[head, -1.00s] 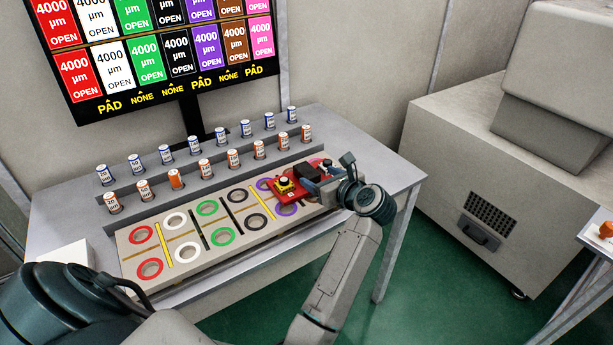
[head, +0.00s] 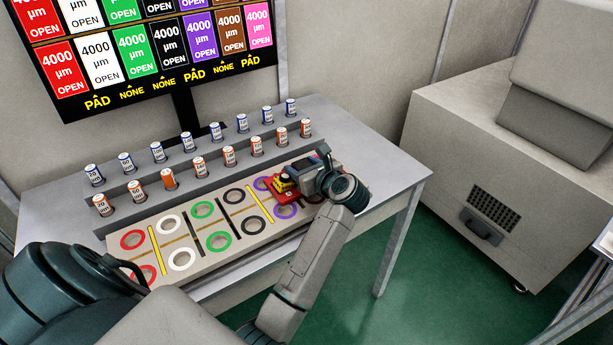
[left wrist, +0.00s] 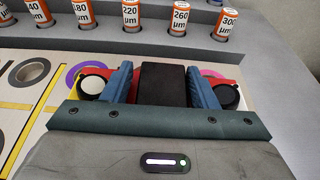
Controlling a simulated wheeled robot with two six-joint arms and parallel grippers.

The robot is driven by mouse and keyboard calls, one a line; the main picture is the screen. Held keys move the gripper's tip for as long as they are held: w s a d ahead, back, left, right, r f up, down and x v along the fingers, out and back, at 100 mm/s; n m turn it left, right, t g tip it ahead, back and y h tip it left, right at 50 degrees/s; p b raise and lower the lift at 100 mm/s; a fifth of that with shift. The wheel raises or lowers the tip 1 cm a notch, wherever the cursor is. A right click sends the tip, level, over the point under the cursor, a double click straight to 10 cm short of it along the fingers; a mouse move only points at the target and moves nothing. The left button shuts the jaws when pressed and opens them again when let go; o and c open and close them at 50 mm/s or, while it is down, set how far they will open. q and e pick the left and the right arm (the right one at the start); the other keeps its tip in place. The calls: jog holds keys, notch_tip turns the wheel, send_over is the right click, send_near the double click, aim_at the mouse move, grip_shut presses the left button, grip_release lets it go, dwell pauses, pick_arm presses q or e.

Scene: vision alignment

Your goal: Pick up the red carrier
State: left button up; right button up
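The red carrier (head: 284,196) lies at the right end of the ringed board, with a yellow and black part on it. In the left wrist view the red carrier (left wrist: 231,75) shows on both sides of a black block (left wrist: 163,84). My left gripper (head: 315,180) is over the carrier's right part and hides much of it. In the left wrist view its two blue fingers (left wrist: 160,86) stand on either side of the black block. A thin gap shows between the left finger and the block; the right finger looks close to it. My right gripper is not in view.
The board (head: 152,280) has coloured rings and yellow and black strips. Behind it, stepped racks hold several orange-labelled cans (head: 228,156) and blue-labelled cans (head: 215,132). A screen (head: 150,50) stands at the back. A grey cabinet (head: 480,170) is to the right.

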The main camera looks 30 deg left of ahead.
pick_arm(q)
jog(key=shift+w+f, duration=0.1)
jog(key=shift+f, duration=0.2)
jog(key=c, duration=0.7)
jog(key=shift+r, duration=0.1)
jog(key=shift+c, duration=0.9)
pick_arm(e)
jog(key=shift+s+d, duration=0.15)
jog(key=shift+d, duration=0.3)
